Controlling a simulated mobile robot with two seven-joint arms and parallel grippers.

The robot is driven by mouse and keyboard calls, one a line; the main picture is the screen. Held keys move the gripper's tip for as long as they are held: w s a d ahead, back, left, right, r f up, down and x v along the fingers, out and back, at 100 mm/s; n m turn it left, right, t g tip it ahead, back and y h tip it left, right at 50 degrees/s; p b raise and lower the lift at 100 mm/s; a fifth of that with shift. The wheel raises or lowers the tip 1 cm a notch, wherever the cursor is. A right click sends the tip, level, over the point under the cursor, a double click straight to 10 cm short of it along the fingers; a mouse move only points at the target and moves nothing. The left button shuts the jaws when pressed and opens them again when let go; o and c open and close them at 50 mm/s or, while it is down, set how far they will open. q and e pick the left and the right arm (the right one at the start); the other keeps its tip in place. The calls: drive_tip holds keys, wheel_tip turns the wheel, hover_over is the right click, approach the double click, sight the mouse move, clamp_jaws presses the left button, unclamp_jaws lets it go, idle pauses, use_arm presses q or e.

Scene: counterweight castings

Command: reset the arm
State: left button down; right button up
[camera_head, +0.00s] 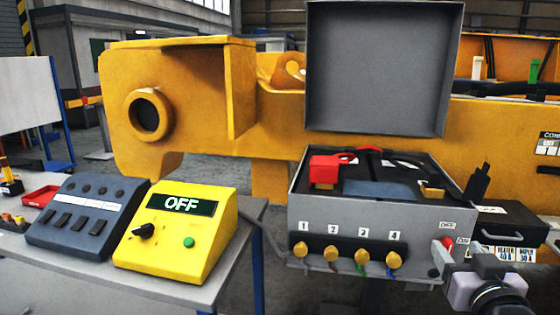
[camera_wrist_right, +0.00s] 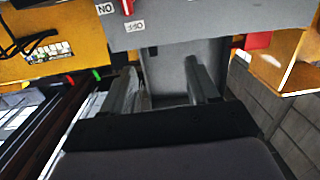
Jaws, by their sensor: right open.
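My right gripper (camera_head: 468,268) is at the lower right of the head view, in front of the right front corner of the grey open-lidded box (camera_head: 345,222). In the right wrist view the two fingers of my right gripper (camera_wrist_right: 163,80) stand apart, with nothing between them but the grey surface beyond. A red switch lever (camera_head: 447,243) is on the box front, close to the gripper, between small labels. The lever also shows at the top of the wrist view (camera_wrist_right: 127,7), apart from the fingers. My left gripper is not in view.
A yellow box reading OFF (camera_head: 178,238) and a dark button panel (camera_head: 85,215) stand on the table (camera_head: 150,288) at left. The raised grey lid (camera_head: 375,70) rises behind the open box. A dark case (camera_head: 510,232) is at right, near my arm. A large yellow casting (camera_head: 190,95) fills the back.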

wheel_tip(320, 180, down, 10)
drive_tip(key=a+n+g+y, duration=0.1)
drive_tip(key=a+y, duration=0.1)
drive_tip(key=s+a+f+n+g+y, duration=0.1)
drive_tip(key=s+a+f, duration=0.3)
drive_tip(key=s+f, duration=0.5)
drive_tip(key=s+a+f+n+g+y, duration=0.2)
drive_tip(key=s+a+f+g, duration=0.2)
drive_tip(key=s+f, duration=0.5)
wheel_tip(320, 180, down, 7)
drive_tip(key=shift+s+a+r, duration=0.15)
drive_tip(key=shift+s+a, duration=0.2)
drive_tip(key=shift+a, duration=0.1)
